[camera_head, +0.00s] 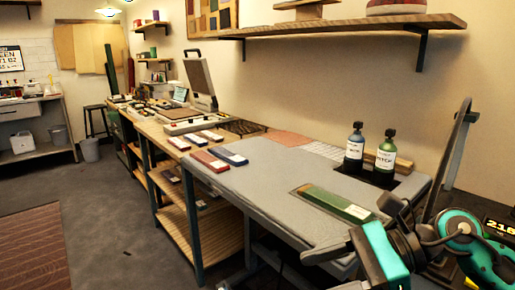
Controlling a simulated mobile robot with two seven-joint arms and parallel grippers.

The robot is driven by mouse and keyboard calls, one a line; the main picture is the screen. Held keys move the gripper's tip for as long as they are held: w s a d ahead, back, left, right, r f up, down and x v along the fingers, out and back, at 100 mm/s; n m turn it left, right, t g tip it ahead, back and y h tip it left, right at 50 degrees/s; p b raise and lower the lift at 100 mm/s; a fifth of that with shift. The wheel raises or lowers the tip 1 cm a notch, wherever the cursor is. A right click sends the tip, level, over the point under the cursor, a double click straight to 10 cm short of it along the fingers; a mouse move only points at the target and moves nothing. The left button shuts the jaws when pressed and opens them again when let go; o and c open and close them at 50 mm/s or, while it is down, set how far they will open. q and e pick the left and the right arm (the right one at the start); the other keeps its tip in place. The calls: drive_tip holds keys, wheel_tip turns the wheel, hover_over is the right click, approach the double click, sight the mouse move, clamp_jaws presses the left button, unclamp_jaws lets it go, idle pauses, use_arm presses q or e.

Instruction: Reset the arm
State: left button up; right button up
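A teal and black jointed assembly at the lower right appears to be my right arm, bent over the near right end of the grey-topped table (270,195). Its end, which looks like my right gripper (352,235), has dark parts pointing left and up. I cannot tell whether its fingers are open or shut, and I see nothing clearly held. A green flat piece (340,203) lies on the table just beyond it. My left arm and gripper are not in view.
Two bottles, one dark (355,147) and one green (385,158), stand at the table's back right. A tall dark panel (452,150) rises at the right. A wall shelf (340,32) hangs above. The floor (115,210) at left is largely clear.

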drive_tip(key=w+d+f+n+t+h+p, duration=0.1)
drive_tip(key=d+f+n+t+h+p, duration=0.2)
drive_tip(key=f+n+t, duration=0.8)
drive_tip(key=d+f+n+t+h, duration=0.35)
drive_tip(key=n+h, duration=0.25)
drive_tip(key=n, duration=1.1)
drive_tip(key=s+f+m+g+h, duration=0.2)
drive_tip(key=s+f+m+g, duration=0.2)
drive_tip(key=s+f+m, duration=0.4)
wheel_tip(320, 180, down, 4)
drive_tip(key=shift+s+d+f+m+h+p, duration=0.2)
drive_tip(key=shift+s+m+h+p, duration=0.15)
drive_tip(key=shift+s, duration=0.35)
drive_tip(key=shift+g, duration=0.25)
